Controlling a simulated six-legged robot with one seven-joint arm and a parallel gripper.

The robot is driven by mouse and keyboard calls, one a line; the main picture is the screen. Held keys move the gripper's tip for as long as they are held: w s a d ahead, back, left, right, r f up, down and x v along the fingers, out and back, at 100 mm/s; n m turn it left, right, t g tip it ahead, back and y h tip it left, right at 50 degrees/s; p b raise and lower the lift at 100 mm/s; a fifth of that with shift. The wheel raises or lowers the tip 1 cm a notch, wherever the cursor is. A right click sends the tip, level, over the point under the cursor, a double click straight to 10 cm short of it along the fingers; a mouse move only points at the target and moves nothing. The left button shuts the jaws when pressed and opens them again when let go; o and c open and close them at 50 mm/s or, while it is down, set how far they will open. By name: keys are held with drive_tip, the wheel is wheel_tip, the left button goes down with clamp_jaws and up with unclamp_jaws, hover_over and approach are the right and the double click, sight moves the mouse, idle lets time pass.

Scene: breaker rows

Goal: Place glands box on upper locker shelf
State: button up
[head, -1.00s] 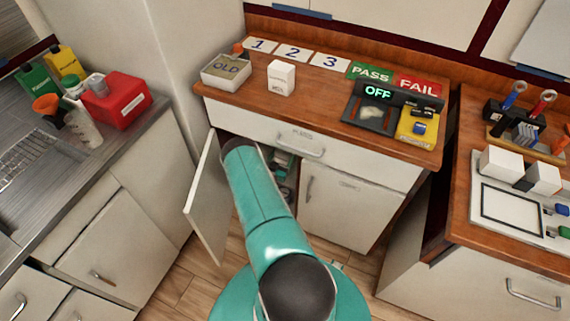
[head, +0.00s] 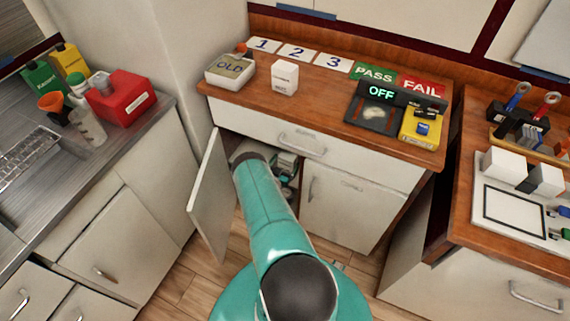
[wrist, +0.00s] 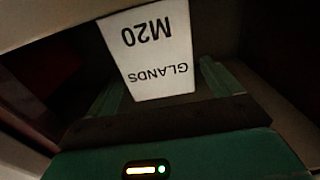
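The glands box is a white box marked "GLANDS M20", upside down in the wrist view (wrist: 150,50). My gripper (wrist: 165,90) has its teal fingers close along both sides of the box and appears shut on it. The surroundings there are dark, inside the locker. The locker door (head: 211,196) stands open on the left. I cannot tell the box's height above any shelf.
A closed cabinet door (head: 345,205) and a drawer (head: 300,143) border the opening. On the counter stand the OLD tray (head: 230,72), a small white box (head: 284,77) and an OFF display (head: 381,92). Bare floor (head: 185,290) shows left of my base.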

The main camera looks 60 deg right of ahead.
drive_tip(key=shift+a+r, duration=0.1)
drive_tip(key=shift+a, duration=0.15)
drive_tip(key=s+a, duration=0.2)
drive_tip(key=a, duration=0.9)
drive_tip(key=shift+a, duration=0.2)
